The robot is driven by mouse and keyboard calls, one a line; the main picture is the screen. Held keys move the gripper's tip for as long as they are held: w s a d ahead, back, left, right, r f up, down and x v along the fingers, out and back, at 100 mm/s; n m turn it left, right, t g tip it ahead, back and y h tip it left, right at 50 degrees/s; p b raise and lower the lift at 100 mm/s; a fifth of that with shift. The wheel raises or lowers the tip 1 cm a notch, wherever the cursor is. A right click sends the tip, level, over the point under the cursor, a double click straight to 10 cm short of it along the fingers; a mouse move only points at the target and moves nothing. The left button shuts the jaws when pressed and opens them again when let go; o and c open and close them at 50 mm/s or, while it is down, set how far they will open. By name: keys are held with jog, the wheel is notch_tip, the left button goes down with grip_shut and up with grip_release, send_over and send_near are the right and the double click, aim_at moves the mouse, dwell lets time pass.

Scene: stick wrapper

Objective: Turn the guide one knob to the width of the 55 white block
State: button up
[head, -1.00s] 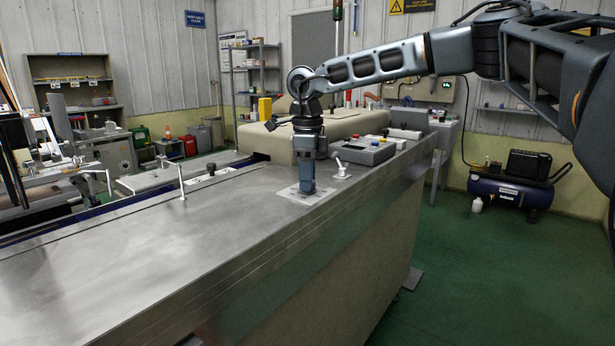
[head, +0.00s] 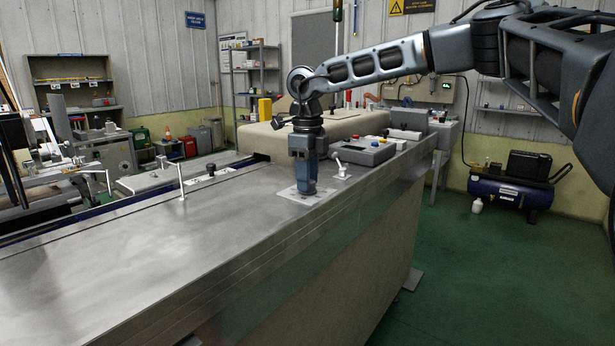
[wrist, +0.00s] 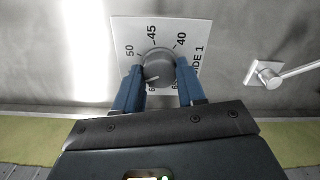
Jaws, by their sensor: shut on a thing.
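The guide one knob (wrist: 158,66) is a round grey dial on a white scale plate (wrist: 124,32) in the wrist view. The plate reads 50, 45 and 40, with "DE 1" visible at its right. A light line on the knob points to the lower left, near a partly hidden number beginning with 6. My gripper (wrist: 160,78) points down with its two blue fingers shut on the knob's sides; the left finger hides the scale between 50 and that number. In the head view my gripper (head: 306,188) stands over the plate (head: 288,193) and hides the knob.
A white toggle lever (wrist: 268,74) stands right of the plate. A grey control box (head: 366,152) with buttons is behind it. The metal top (head: 130,240) is clear in front.

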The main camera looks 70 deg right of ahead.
jog(key=o, duration=1.1)
jog(key=shift+c, duration=0.2)
notch_tip(320, 180, up, 8)
jog(key=p, duration=0.5)
jog(key=shift+f, duration=0.1)
